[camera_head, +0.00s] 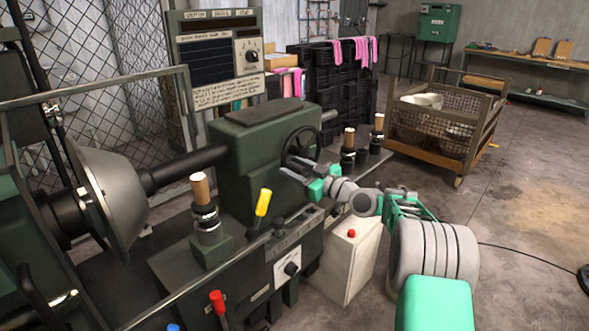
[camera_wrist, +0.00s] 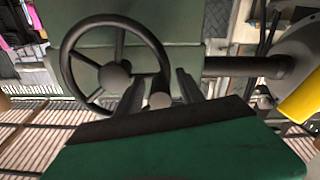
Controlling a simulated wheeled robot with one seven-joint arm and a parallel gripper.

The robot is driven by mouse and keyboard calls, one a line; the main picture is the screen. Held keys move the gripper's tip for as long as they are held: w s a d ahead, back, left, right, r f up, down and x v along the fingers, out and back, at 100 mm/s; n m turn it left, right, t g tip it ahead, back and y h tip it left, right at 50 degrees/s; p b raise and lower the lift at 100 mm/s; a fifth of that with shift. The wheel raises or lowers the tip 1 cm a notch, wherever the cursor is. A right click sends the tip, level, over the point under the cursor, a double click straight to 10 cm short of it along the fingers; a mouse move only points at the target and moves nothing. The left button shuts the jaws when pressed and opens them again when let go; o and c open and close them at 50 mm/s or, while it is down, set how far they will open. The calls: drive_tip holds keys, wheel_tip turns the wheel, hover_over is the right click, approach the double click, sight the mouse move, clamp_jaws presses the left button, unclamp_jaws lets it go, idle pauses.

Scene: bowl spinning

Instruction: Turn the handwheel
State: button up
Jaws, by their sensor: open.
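The handwheel (camera_head: 292,151) is a dark spoked wheel on the right end of the green machine housing. In the wrist view the handwheel (camera_wrist: 115,76) shows its rim, hub and spokes at upper left. A rounded grey knob (camera_wrist: 160,100) sits at the rim's lower right. My gripper (camera_head: 291,167) is at the wheel's lower side. In the wrist view the fingers of my gripper (camera_wrist: 160,84) stand apart, one on each side of the knob. Whether either finger touches the knob or rim cannot be told. The fingers hide part of the rim.
The green housing (camera_head: 255,150) carries a dark shaft towards a large metal bowl form (camera_head: 112,195). A yellow-handled lever (camera_head: 263,202) and a wood-topped post (camera_head: 200,190) stand in front. A mesh cart (camera_head: 437,130) stands behind right; the floor at right is open.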

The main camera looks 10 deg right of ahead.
drive_tip(key=shift+c, duration=0.4)
drive_tip(key=c, duration=0.9)
clamp_jaws()
drive_tip(key=shift+a, duration=0.2)
